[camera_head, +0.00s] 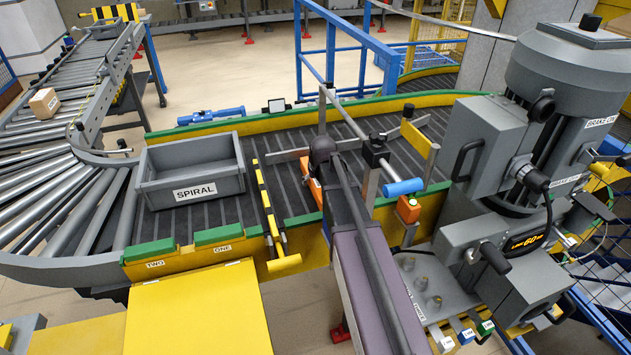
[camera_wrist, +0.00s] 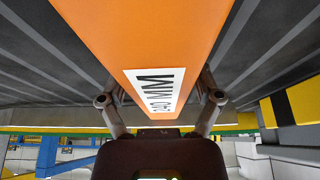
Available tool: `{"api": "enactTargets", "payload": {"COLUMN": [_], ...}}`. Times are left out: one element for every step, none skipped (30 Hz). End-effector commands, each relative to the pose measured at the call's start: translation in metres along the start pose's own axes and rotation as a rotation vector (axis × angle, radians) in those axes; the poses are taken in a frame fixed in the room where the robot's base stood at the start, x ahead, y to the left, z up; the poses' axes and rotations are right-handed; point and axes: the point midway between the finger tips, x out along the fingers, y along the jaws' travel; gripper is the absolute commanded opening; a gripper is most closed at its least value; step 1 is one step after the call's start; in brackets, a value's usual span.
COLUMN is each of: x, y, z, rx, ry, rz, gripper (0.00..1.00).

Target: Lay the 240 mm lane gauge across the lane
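The orange lane gauge (camera_wrist: 140,40) fills the upper middle of the wrist view, its white "240 MM" label facing the camera. My gripper (camera_wrist: 161,98) has one finger at each side edge of the gauge and appears closed on it. In the head view, a small orange part of the gauge (camera_head: 315,191) shows left of my arm; my arm hides the rest and the gripper. The lane (camera_head: 290,195) is a dark slatted belt between green-topped yellow rails. It lies behind the gauge in the wrist view. I cannot tell whether the gauge touches the lane or rails.
A post with a blue-ended rod (camera_head: 403,187) stands right of my arm. A large grey motor unit (camera_head: 530,150) fills the right.

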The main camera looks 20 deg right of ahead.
Motion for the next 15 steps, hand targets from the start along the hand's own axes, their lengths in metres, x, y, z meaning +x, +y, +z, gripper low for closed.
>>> {"api": "enactTargets", "payload": {"x": [-0.0001, -0.0001, -0.0001, -0.0001, -0.0001, -0.0001, -0.0001, -0.0001, -0.0001, -0.0001, -0.0002, -0.0003, -0.0006, -0.0009, -0.0015], "y": [0.0000, 0.0000, 0.0000, 0.0000, 0.0000, 0.0000, 0.0000, 0.0000, 0.0000, 0.0000, 0.0000, 0.0000, 0.0000, 0.0000, 0.0000], "z": [0.0000, 0.0000, 0.0000, 0.0000, 0.0000, 0.0000, 0.0000, 0.0000, 0.0000, 0.0000, -0.0001, -0.0002, -0.0002, -0.0004, -0.0007], "rx": [0.000, 0.000, 0.000, 0.000, 0.000, 0.000, 0.000, 0.000, 0.000, 0.000, 0.000, 0.000, 0.000, 0.000, 0.000], "ry": [0.000, 0.000, 0.000, 0.000, 0.000, 0.000, 0.000, 0.000, 0.000, 0.000, 0.000, 0.000, 0.000, 0.000, 0.000], "rz": [0.000, 0.000, 0.000, 0.000, 0.000, 0.000, 0.000, 0.000, 0.000, 0.000, 0.000, 0.000, 0.000, 0.000, 0.000], "gripper": [0.96, 0.96, 0.96, 0.96, 0.96, 0.96, 0.96, 0.96, 0.96, 0.96, 0.96, 0.96, 0.96, 0.96, 0.96]}}
